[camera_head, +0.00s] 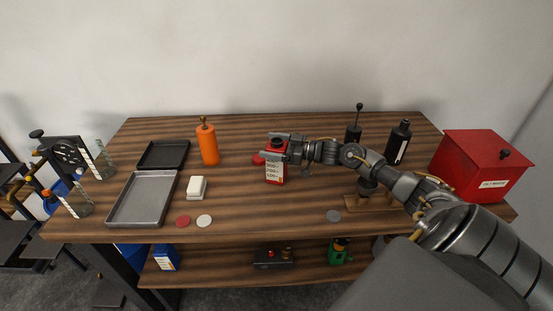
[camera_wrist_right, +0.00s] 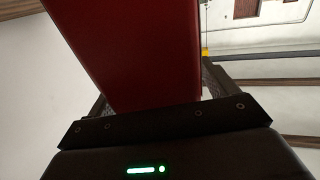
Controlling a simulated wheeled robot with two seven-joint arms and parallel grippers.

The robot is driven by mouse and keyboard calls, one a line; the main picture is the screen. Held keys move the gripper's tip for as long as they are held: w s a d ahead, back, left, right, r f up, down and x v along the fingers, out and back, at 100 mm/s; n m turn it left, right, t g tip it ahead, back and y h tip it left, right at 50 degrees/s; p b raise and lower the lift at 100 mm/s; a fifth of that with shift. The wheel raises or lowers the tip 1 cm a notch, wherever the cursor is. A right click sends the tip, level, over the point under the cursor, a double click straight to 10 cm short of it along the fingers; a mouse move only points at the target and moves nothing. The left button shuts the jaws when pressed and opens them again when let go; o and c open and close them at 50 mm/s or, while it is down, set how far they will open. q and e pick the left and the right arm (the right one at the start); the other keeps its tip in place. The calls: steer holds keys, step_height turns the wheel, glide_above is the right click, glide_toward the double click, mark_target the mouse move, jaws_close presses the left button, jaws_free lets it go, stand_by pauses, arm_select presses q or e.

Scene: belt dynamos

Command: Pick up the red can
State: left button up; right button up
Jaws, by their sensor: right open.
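The red can (camera_head: 275,174), with a white marked label and a dark top, appears to stand upright on the wooden table near its middle. My right gripper (camera_head: 284,150) reaches in from the right at the can's upper part. In the right wrist view the can's red side (camera_wrist_right: 140,55) fills the space between the two fingers of the open gripper (camera_wrist_right: 157,95). Whether the fingers touch it cannot be told. The left gripper is not in view.
An orange bottle (camera_head: 208,145) stands left of the can, near a white block (camera_head: 197,188) and a grey tray (camera_head: 144,198). Small discs (camera_head: 204,221) lie in front. Black bottles (camera_head: 398,143) and a red box (camera_head: 481,165) stand right. The front middle of the table is clear.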

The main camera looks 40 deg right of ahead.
steer(key=shift+w+a, duration=0.15)
steer(key=shift+w, duration=0.05)
steer(key=c, duration=1.6)
steer(key=shift+c, duration=0.2)
steer(key=shift+r, duration=0.1)
